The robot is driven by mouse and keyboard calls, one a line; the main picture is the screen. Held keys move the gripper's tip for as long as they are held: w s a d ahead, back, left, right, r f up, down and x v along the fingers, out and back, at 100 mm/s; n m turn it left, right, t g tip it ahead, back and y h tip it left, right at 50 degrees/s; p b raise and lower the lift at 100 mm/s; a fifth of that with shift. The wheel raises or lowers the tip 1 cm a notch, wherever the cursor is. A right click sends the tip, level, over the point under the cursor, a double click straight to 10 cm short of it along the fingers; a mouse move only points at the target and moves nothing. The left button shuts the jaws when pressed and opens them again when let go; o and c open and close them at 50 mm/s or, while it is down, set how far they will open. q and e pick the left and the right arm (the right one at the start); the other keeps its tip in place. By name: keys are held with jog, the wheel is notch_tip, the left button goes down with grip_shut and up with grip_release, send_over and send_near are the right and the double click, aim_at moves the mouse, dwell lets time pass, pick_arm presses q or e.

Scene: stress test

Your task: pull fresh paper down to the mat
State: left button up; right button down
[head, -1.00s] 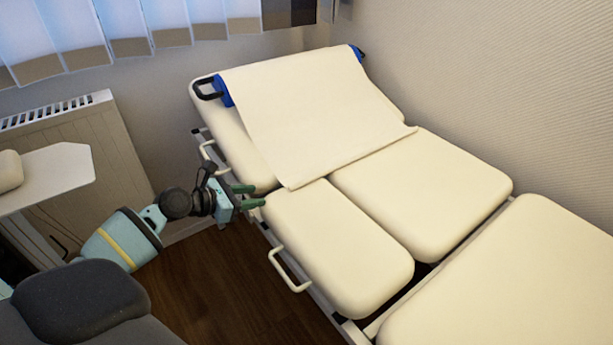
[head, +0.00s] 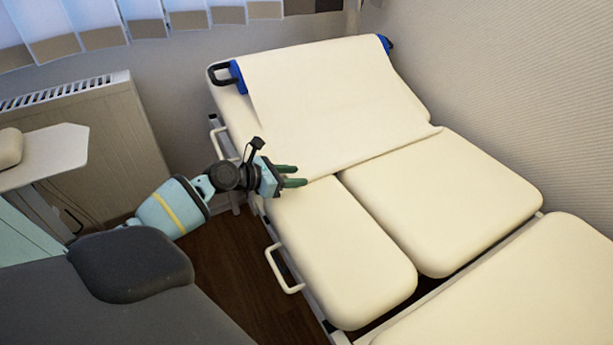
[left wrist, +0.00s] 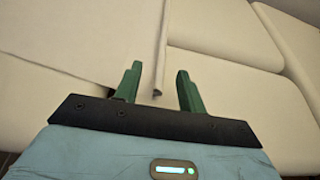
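The cream paper sheet (head: 335,105) hangs from the roll between blue end pieces (head: 238,78) down the raised backrest. Its lower edge lies across the couch just above the split seat cushions, slightly lifted at the right. My left gripper (head: 302,175) is at the sheet's lower left corner, fingers pointing right. In the left wrist view, its green fingers (left wrist: 157,88) are apart, with the sheet's narrow lower edge (left wrist: 160,55) running up between them. Whether they touch the paper I cannot tell. I make out no separate mat. My right gripper is not in view.
The lower cushions (head: 335,250) are bare. A white side handle (head: 280,270) sticks out from the couch's left side. A radiator (head: 85,130) and a white tabletop (head: 55,150) stand at left. A textured wall (head: 500,90) borders the couch at right.

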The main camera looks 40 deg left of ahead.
aim_at(310, 175)
pick_arm(q)
jog(key=shift+b+x, duration=0.4)
jog(key=shift+x, duration=1.7)
jog(key=shift+d, duration=0.1)
jog(key=shift+c, duration=0.4)
grip_shut()
